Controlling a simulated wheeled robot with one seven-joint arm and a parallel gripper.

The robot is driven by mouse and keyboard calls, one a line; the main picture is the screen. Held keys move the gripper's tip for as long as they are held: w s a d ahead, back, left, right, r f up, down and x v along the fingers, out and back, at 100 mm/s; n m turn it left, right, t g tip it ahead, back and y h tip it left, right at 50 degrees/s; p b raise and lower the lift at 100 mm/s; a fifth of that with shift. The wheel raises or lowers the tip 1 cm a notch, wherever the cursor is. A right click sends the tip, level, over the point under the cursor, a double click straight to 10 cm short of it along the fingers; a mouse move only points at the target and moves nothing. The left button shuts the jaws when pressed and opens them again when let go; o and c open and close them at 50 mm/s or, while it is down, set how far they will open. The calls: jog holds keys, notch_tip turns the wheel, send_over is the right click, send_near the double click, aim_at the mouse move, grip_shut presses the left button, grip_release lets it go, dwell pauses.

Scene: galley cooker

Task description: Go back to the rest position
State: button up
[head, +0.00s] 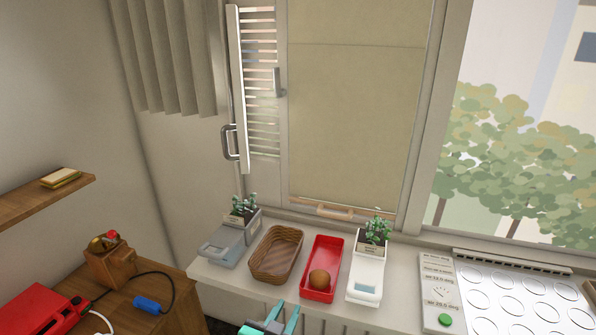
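My gripper (287,308) shows at the bottom edge of the head view, left of the middle. Its two grey-teal fingers point up in the picture, with a gap between the tips. It is open and nothing shows between the fingers. It is in front of the counter's front edge, below the red tray (309,287) in the picture. The rest of my arm is mostly cut off by the frame.
On the counter are a brown basket (258,262), a round brown thing (319,280) in the red tray, grey and white containers and plants. A cooker (500,300) stands right. A wooden table (160,312) with a red box (40,312) stands left.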

jog(key=s+d+f+n+t+y, duration=0.1)
jog(key=s+f+n+y, duration=0.1)
jog(key=s+f, duration=0.55)
jog(key=s+d+f+n+y, duration=0.1)
jog(key=s+f+n, duration=0.2)
jog(key=s+f, duration=0.45)
jog(key=s+r+t, duration=0.1)
jog(key=s+r, duration=0.1)
jog(key=s, duration=1.9)
jog(key=shift+s+d+r+m, duration=0.25)
jog(key=shift+d+r+m, duration=0.05)
jog(key=shift+d+r, duration=0.1)
